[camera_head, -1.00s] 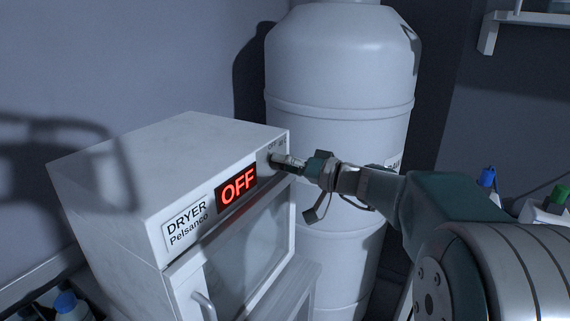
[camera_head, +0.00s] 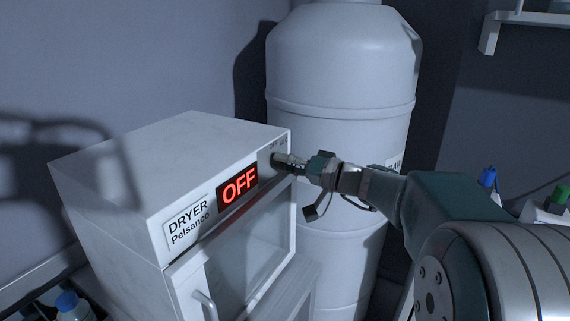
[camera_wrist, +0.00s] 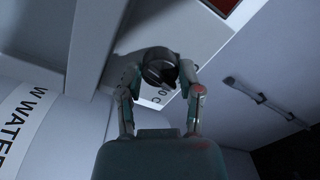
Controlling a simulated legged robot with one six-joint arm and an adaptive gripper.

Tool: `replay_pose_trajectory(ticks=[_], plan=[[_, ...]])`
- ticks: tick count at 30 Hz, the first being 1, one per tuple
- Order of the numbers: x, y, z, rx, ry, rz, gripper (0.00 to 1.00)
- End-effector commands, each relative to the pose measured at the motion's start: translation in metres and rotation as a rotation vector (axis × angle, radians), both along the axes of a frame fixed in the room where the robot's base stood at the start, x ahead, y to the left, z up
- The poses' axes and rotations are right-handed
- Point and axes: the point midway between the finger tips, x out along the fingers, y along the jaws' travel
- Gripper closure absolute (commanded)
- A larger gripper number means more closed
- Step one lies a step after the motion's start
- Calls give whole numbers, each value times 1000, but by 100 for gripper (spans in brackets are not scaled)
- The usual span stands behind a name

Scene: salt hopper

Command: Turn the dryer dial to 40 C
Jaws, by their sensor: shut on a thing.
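The white dryer (camera_head: 150,160) stands at the left in the head view, and its red display (camera_head: 238,186) reads OFF. The dark round dial (camera_wrist: 160,68) shows in the wrist view on the dryer's front panel, between my two fingers. My gripper (camera_head: 280,160) reaches the panel's upper right corner from the right in the head view and is shut on the dial. In the wrist view my gripper (camera_wrist: 160,85) has one finger on each side of the dial. Printed marks beside the dial, including "0 C", are partly hidden; the dial's pointer cannot be made out.
A large white tank (camera_head: 340,75) stands close behind my gripper and the dryer. The dryer door handle (camera_head: 205,306) sticks out below the panel. Bottles with blue (camera_head: 487,177) and green (camera_head: 560,194) caps stand at the right. A wall shelf (camera_head: 535,18) is at upper right.

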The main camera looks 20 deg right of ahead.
Motion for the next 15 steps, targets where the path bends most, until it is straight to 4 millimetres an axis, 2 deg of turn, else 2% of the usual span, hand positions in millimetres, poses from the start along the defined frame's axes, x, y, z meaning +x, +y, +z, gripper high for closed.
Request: replay_pose_trajectory(ticks=[15], plan=[[1,-2,-2,317,318,-7,100]])
